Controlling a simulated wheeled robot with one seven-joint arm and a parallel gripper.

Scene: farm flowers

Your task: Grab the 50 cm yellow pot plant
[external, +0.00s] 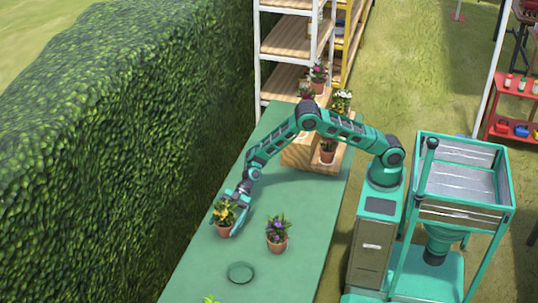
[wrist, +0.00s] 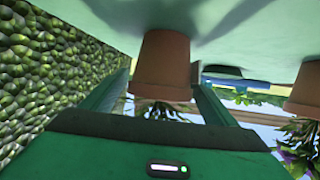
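The yellow-flowered plant (external: 223,211) stands upright in a terracotta pot on the green table, near its left edge. My gripper (external: 238,215) reaches down to it from the right and partly covers it. In the wrist view, which appears upside down, the pot (wrist: 162,62) is between my two fingers (wrist: 163,90). The fingers are apart, one on each side of the pot, with narrow gaps seeming to show beside the rim. Contact is not clear. The pot's base still meets the table. The flowers are mostly hidden behind my gripper body in the wrist view.
A purple-flowered pot plant (external: 278,234) stands close on the right; its pot (wrist: 305,88) shows in the wrist view. A green round dish (external: 240,272) lies nearer on the table (external: 200,285). More pots stand around a wooden crate (external: 298,152). A hedge (external: 110,130) borders the left.

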